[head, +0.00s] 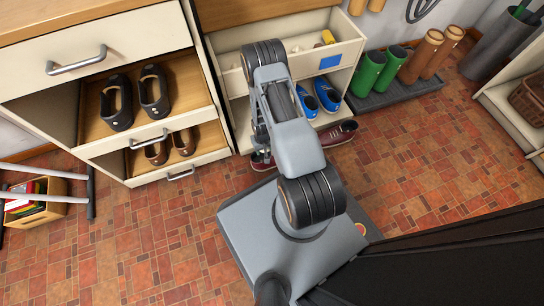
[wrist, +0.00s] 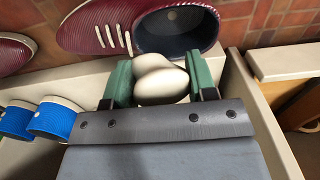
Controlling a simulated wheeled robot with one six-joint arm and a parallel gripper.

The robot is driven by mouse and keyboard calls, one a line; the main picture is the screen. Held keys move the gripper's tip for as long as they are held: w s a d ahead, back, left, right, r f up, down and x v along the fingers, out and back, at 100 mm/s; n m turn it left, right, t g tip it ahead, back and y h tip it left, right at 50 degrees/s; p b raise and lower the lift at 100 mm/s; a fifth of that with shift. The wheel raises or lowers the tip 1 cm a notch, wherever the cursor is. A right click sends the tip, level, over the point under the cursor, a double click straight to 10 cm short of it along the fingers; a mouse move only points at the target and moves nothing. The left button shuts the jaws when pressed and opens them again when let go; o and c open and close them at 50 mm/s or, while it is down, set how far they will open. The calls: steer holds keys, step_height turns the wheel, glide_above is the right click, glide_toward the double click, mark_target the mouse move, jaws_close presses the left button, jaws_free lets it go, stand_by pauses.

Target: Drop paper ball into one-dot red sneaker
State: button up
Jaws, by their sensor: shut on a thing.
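My gripper (wrist: 159,68) has green fingers shut on a pale, rounded, two-lobed thing, which I take to be the paper ball (wrist: 163,87). Just beyond the fingers in the wrist view is a dark red sneaker (wrist: 97,25) with white laces; its dark opening faces up, with one pale dot inside. The ball appears apart from it, near the opening. A second red sneaker (wrist: 12,52) is at the left edge; I cannot tell its dots. In the head view, red sneakers show on the floor beside my arm (head: 262,161) and farther right (head: 338,133). My arm hides the gripper and ball there.
An open cream drawer (head: 335,60) stands above blue shoes (head: 327,94) on a low shelf. Green boots (head: 367,73) and brown boots (head: 420,56) stand on a dark tray at right. The left cabinet has open shoe drawers (head: 165,142). The tiled floor at right is clear.

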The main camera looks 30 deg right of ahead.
steer(key=o, duration=1)
step_height(320, 180, up, 14)
steer(key=p, duration=0.6)
steer(key=w+a+r+n+t+p, duration=0.15)
steer(key=r+p, duration=0.85)
steer(key=r, duration=1.1)
steer(key=a+r+p, duration=0.3)
steer(key=r+p, duration=0.6)
steer(key=r, duration=1.2)
steer(key=s+a+r+p, duration=0.1)
steer(key=s+r+p, duration=0.3)
steer(key=r, duration=0.6)
steer(key=s+a+r+t+p, duration=0.1)
steer(key=s+r+p, duration=0.2)
steer(key=r+p, duration=0.4)
steer(key=s+a+r+n+t+p, duration=0.1)
steer(key=s+r+p, duration=0.3)
steer(key=r, duration=1)
steer(key=shift+s+a+r+p, duration=0.2)
steer(key=shift+s+a+p, duration=0.1)
steer(key=shift+a+p, duration=0.3)
steer(key=shift+s+r, duration=0.2)
steer(key=shift+s, duration=0.05)
steer(key=shift+c, duration=0.4)
